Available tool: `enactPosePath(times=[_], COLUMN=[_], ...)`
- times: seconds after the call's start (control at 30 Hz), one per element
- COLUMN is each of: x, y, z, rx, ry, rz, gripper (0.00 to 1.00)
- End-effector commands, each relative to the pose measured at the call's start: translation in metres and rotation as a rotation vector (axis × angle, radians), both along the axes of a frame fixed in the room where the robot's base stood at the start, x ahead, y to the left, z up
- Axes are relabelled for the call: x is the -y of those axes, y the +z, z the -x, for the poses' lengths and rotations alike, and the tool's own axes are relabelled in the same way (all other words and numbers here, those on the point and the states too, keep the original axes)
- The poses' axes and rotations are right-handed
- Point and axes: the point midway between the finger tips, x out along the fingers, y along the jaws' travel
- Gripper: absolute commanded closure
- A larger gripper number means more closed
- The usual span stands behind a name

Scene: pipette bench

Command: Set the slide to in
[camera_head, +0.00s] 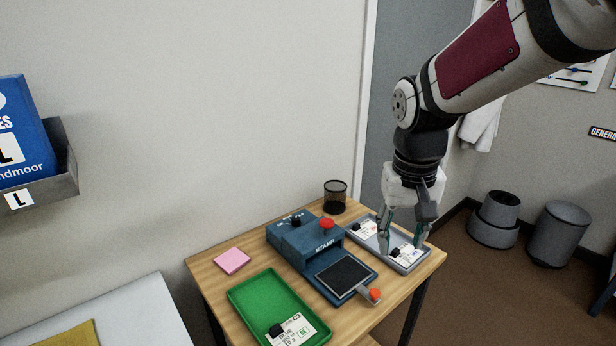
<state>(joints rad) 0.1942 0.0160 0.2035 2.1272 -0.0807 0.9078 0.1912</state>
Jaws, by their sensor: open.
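A blue stamp machine (285,238) marked STAMP stands on the wooden table, with a red button and a black knob on top. Its slide (345,277), a blue plate with a dark pad, sticks out at the front toward the lower right. An orange-tipped grey handle (370,295) is at the slide's front right corner. My gripper (403,247) is open and points down over the grey tray, right of the machine and apart from the slide. Its fingers partly hide the tray. I cannot tell whether they touch anything there.
The grey tray (417,264) holds cards with black knobs. A green tray (257,307) with one such card lies left of the slide. A pink pad (232,261) and a black mesh cup (335,197) are also on the table (208,277). Bare wood shows around the pink pad.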

Motion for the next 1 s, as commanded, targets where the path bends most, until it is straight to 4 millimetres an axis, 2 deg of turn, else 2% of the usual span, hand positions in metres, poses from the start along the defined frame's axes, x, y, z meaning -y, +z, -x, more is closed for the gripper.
enactPosePath(times=[0.03,0.1,0.2,0.33,0.63,1.0], x=[0.001,0.002,0.001,0.001,0.001,0.001], y=[-0.016,-0.033,-0.053,-0.069,-0.094,-0.165], z=[-0.015,-0.031,-0.049,-0.063,-0.067,-0.066], rx=[-0.023,-0.045,-0.069,-0.086,-0.094,-0.097], ry=[-0.01,-0.023,-0.038,-0.052,-0.055,-0.054], rz=[-0.01,-0.024,-0.04,-0.057,-0.063,-0.062], gripper=[0.59,0.59,0.59,0.59,0.59,0.59])
